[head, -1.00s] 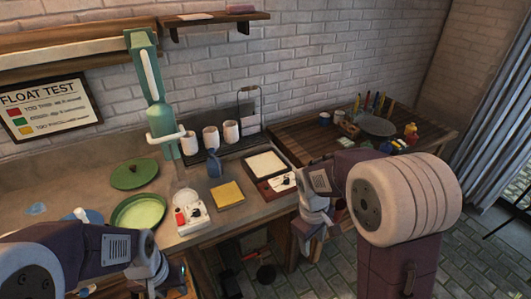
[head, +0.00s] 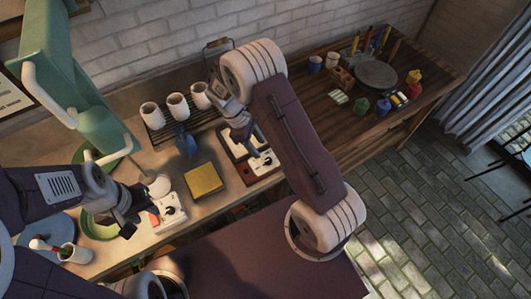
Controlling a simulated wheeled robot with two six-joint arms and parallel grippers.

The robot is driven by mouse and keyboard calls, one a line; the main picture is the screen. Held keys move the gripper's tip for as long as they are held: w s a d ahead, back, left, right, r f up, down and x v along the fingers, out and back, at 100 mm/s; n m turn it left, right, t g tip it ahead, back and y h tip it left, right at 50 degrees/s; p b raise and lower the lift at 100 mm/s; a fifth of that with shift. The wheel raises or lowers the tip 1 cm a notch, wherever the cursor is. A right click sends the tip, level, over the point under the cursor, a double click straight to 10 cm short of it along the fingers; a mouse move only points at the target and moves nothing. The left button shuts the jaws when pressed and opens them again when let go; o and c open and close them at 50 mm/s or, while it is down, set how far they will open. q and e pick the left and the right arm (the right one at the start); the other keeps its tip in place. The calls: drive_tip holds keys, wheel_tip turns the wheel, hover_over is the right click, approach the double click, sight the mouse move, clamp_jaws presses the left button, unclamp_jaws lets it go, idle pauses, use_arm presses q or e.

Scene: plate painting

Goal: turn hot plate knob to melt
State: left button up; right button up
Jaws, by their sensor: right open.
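Two units with dials stand at the table's front edge, and I cannot tell for sure which is the hot plate. One is a white box (head: 170,212) with a dark dial and a red patch. The other has a pale square top in a dark red-brown frame (head: 262,174), with a white dial panel (head: 264,161) at its front. My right gripper (head: 250,146) is open and empty above this framed unit, close to its panel, hiding part of its top. Contact is unclear. My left gripper (head: 138,207) is just left of the white box; its fingers are too dark to read.
A yellow square pad (head: 203,180) lies between the units. A blue jug (head: 186,143) and several white cups (head: 178,106) stand behind. A green stand (head: 75,75) rises at left. A cup with brushes (head: 75,253) is at lower left. A wooden table (head: 330,110) is at right.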

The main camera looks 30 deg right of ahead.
sight(268, 159)
drive_tip(key=x, duration=0.2)
drive_tip(key=p+x, duration=0.1)
drive_tip(key=x, duration=0.1)
drive_tip(key=w+x, duration=0.1)
drive_tip(key=x, duration=0.1)
drive_tip(key=shift+d+f, duration=0.35)
drive_tip(key=shift+d, duration=0.05)
drive_tip(key=shift+s+p+x, duration=0.25)
drive_tip(key=shift+p+x, duration=0.1)
drive_tip(key=shift+x, duration=0.75)
drive_tip(key=shift+s+a+f, duration=0.1)
drive_tip(key=shift+s+f, duration=0.05)
drive_tip(key=shift+f, duration=0.15)
drive_tip(key=shift+c, duration=0.3)
use_arm(q)
drive_tip(key=shift+w+d+r, duration=0.25)
drive_tip(key=shift+w+r, duration=0.2)
drive_tip(key=shift+r, duration=0.3)
use_arm(e)
clamp_jaws()
